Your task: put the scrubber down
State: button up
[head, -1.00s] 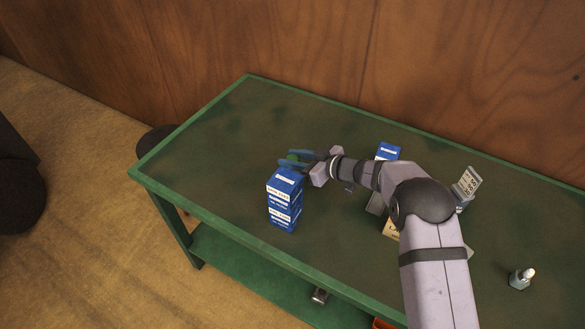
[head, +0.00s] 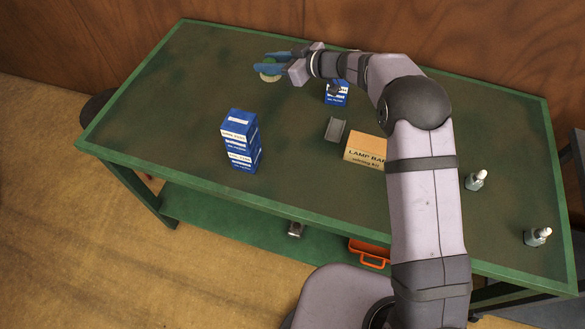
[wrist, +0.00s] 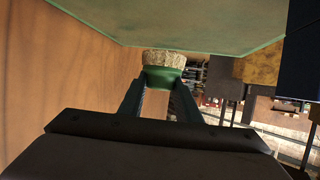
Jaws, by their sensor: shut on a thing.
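The scrubber (head: 269,76) has a green body and a pale, bristly side. It is between my gripper's (head: 267,67) blue fingers, over the far left part of the green table (head: 190,70). In the wrist view my gripper (wrist: 157,98) is shut on the scrubber's green body (wrist: 160,79). The bristly side faces the tabletop (wrist: 200,22), which fills the top of that view. I cannot tell whether the bristles touch the table. The fingers cover part of the scrubber in the head view.
A stack of blue boxes (head: 241,142) stands at the front left. Another blue box (head: 337,95), a grey metal piece (head: 335,130) and a tan box (head: 364,151) are mid-table. Two bottles (head: 476,181) (head: 537,237) stand at the right. The left tabletop is mostly clear.

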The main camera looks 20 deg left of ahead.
jog(key=s+d+m+t, duration=0.1)
jog(key=s+d+m, duration=0.15)
jog(key=d, duration=1.05)
jog(key=s+f+n+g, duration=0.2)
jog(key=s+n, duration=0.1)
jog(key=s, duration=0.6)
jog(key=s+f+n+g, duration=0.2)
jog(key=s+f, duration=0.1)
jog(key=s, duration=0.6)
jog(key=shift+n+g, duration=0.25)
jog(key=shift+g, duration=0.05)
jog(key=shift+d+f+p, duration=0.15)
jog(key=shift+f+p, duration=0.2)
jog(key=shift+f, duration=2.05)
jog(key=shift+d+f+p, duration=0.15)
jog(key=shift+f+p, duration=0.2)
jog(key=shift+f, duration=2.05)
jog(key=shift+f, duration=0.2)
jog(key=o, duration=1.1)
jog(key=shift+r, duration=0.1)
